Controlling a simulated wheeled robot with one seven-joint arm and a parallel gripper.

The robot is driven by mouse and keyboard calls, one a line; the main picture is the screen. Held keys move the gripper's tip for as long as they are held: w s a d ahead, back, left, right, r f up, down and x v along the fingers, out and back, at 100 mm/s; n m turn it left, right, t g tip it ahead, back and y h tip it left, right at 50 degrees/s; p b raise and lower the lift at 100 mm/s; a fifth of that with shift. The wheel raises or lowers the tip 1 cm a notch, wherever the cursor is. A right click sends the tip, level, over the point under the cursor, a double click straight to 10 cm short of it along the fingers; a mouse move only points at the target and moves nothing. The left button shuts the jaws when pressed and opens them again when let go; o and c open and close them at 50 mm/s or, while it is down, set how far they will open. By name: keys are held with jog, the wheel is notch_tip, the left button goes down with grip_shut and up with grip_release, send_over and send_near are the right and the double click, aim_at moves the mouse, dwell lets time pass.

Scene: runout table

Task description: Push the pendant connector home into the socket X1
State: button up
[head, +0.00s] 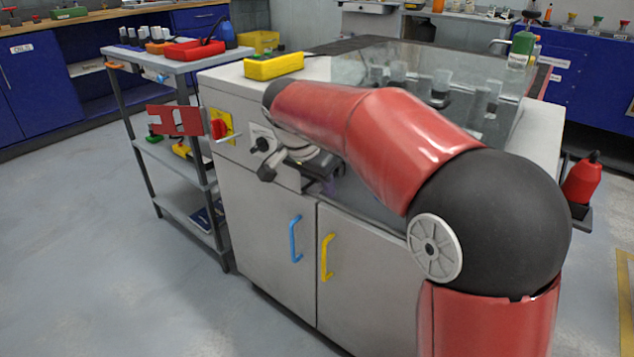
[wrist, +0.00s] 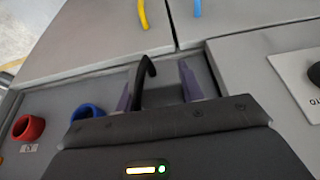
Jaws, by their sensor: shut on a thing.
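My gripper (wrist: 157,82) is shut on a black, bent connector piece (wrist: 144,80), which shows between its purple fingers in the wrist view. Its lower part is hidden by the gripper body. In the wrist view, a red-ringed socket (wrist: 28,127) and a blue-ringed socket (wrist: 87,111) sit to the left of the fingers on the grey panel. The label by the red one is too small to read, so I cannot tell which is X1. In the head view my gripper (head: 322,178) is against the cabinet front, and my arm hides the sockets and connector.
A black knob (head: 262,145) on a white plate is left of my gripper. A red flag-like plate (head: 174,121) and red switch stick out further left. A yellow pendant (head: 273,66) lies on the cabinet top, beside a clear guard (head: 378,68). Blue (head: 296,239) and yellow (head: 327,257) door handles are below.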

jog(key=shift+w+d+p, duration=0.3)
jog(key=shift+w+d, duration=0.35)
jog(key=shift+w, duration=0.2)
jog(key=o, duration=1.1)
jog(key=shift+v, duration=3.9)
jog(key=shift+p, duration=0.3)
